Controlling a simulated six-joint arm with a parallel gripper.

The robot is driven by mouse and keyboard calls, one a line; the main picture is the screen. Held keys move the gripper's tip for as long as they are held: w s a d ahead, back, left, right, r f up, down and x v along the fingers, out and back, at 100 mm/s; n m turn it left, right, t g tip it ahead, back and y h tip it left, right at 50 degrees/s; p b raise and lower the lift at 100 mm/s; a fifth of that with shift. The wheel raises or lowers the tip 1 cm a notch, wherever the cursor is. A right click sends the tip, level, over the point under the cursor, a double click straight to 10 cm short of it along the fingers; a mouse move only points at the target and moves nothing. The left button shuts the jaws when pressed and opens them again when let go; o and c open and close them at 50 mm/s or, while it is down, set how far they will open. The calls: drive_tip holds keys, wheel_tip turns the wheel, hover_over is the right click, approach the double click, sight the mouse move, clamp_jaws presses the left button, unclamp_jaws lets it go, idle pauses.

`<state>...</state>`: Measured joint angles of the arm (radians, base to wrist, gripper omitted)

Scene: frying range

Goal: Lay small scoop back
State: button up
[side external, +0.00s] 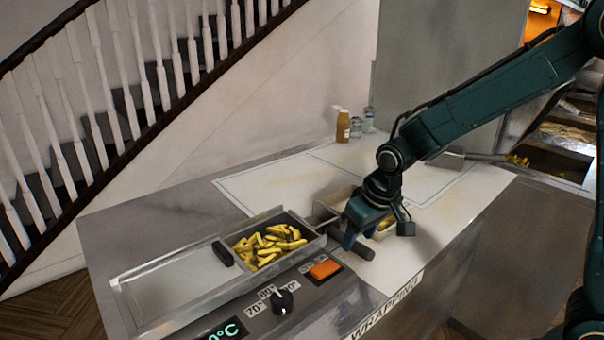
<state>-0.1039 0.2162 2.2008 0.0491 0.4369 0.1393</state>
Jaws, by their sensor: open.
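My gripper (376,236) is open and points down at the front right of the counter, next to the fry tray. A dark, rod-like handle (356,248) lies at a slant below and between its fingers. I cannot tell whether the fingers touch it, and my gripper hides part of what it belongs to. A pale container (337,200) with some fries stands just behind my gripper, partly hidden by it. A grey metal scoop (446,158) with a long handle lies farther back on the right. I cannot tell for sure which one is the small scoop.
A metal tray (152,264) at the left has an empty section and one holding several fries (266,246). A control panel with a black knob (282,301) and orange switch (324,269) is in front. A brown bottle (342,126) and clear jars (369,119) stand behind. The white mat (270,183) is mostly clear.

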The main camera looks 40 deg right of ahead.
drive_tip(key=v, duration=1)
drive_tip(key=shift+r, duration=0.1)
drive_tip(key=s+d+r+t, duration=0.1)
drive_tip(key=s+r, duration=0.1)
drive_tip(key=s, duration=0.7)
drive_tip(key=s+d+r+t, duration=0.1)
drive_tip(key=s+d+r, duration=0.1)
drive_tip(key=s, duration=0.7)
drive_tip(key=shift+s+n, duration=0.25)
drive_tip(key=shift+n, duration=0.15)
